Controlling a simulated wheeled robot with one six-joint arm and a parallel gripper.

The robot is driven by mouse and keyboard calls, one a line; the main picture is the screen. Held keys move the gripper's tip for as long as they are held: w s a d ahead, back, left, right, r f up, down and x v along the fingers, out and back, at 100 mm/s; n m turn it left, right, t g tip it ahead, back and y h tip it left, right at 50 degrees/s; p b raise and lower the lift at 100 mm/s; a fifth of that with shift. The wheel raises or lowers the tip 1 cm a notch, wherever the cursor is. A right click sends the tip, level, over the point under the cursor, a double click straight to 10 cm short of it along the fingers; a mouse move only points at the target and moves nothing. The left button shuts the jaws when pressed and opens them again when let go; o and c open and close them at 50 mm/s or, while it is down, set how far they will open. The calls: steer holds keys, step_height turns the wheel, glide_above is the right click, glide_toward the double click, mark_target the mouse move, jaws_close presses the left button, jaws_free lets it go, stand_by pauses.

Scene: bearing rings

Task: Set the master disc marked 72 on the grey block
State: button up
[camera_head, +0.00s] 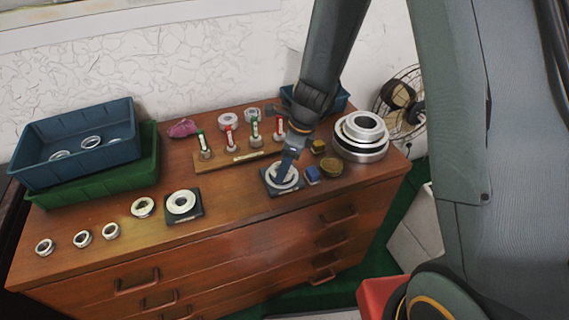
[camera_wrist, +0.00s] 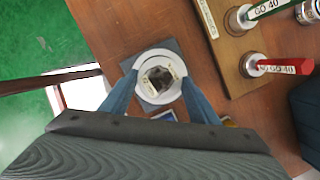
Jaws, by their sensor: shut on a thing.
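My gripper (camera_head: 287,168) points down over a dark grey block (camera_head: 268,187) right of the middle of the cabinet top. It is shut on a pale metal disc (camera_head: 283,184), its blue fingers on either side of the rim. In the wrist view, the fingers (camera_wrist: 160,80) grip the disc (camera_wrist: 144,64), with the grey block (camera_wrist: 169,44) showing beneath it. The disc is on or just above the block; I cannot tell whether it touches. No 72 marking is readable. Another dark plate (camera_head: 190,217) to the left carries a pale ring (camera_head: 181,201).
A wooden gauge rack (camera_head: 222,163) with red and green handled plugs stands behind. Loose rings (camera_head: 82,239) and stacked trays (camera_head: 97,181) are left.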

steer(key=shift+f+b, duration=0.45)
steer(key=shift+f, duration=0.15)
steer(key=o, duration=1.6)
steer(key=shift+r, duration=0.1)
steer(key=shift+v, duration=3.9)
steer(key=s+d+r+n+h, duration=0.1)
steer(key=s+d+r+n, duration=0.1)
steer(key=s+d+n, duration=0.2)
steer(key=s+d+r+n+h, duration=0.1)
steer(key=s+d+n, duration=0.3)
steer(key=n, duration=0.6)
steer(key=s+d+r+n, duration=0.3)
steer(key=s+d+n, duration=0.1)
steer(key=s+n, duration=0.2)
steer(key=shift+s+d+n+h, duration=0.2)
steer(key=shift+n+h, duration=0.2)
steer(key=shift+n, duration=0.4)
